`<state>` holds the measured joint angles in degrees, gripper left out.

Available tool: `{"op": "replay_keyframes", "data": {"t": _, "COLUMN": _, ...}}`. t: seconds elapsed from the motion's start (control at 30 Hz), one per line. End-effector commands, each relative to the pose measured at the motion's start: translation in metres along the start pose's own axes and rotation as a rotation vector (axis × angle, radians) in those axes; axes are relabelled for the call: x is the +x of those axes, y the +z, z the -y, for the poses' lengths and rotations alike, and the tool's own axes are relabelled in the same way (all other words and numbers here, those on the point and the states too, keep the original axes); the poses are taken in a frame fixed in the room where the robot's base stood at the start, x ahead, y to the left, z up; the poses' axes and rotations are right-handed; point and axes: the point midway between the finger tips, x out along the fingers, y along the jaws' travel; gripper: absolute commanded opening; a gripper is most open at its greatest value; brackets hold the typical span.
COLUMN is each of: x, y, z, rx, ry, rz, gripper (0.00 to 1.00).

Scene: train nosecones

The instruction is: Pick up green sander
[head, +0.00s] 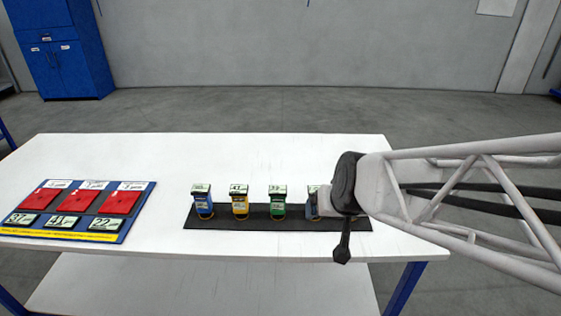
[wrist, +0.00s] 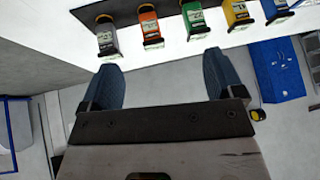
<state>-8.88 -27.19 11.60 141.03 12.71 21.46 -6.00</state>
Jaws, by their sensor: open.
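The green sander (head: 278,203) stands upright on a black strip (head: 225,222) on the white table, third from the left in the head view. It has a pale number label on top. In the wrist view the green sander (wrist: 195,22) is in the middle of a row, between orange and yellow ones. My gripper (wrist: 163,78) is open, with two blue fingers spread wide and nothing between them. It is apart from the green sander, which lies beyond the fingertips. In the head view my arm reaches in from the right, and the fingers are mostly hidden.
Yellow (head: 240,205) and blue (head: 203,204) sanders stand left of the green one. Orange (wrist: 150,28) and grey (wrist: 107,38) sanders are on its other side. A blue board with red pads (head: 145,208) lies at left. The table's back is clear.

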Motion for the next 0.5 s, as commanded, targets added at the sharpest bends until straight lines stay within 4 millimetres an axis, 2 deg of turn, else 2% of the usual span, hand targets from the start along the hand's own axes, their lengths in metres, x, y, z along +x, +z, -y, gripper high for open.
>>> {"op": "replay_keyframes", "data": {"t": 0.03, "x": 0.015, "y": -0.007, "z": 0.009, "rx": -0.004, "ry": -0.011, "rz": -0.03, "gripper": 0.87}}
{"op": "replay_keyframes", "data": {"t": 0.2, "x": 0.056, "y": -0.029, "z": 0.031, "rx": -0.006, "ry": -0.025, "rz": -0.154, "gripper": 0.87}}
{"op": "replay_keyframes", "data": {"t": 0.5, "x": 0.122, "y": -0.051, "z": 0.065, "rx": -0.004, "ry": 0.015, "rz": -0.363, "gripper": 0.87}}
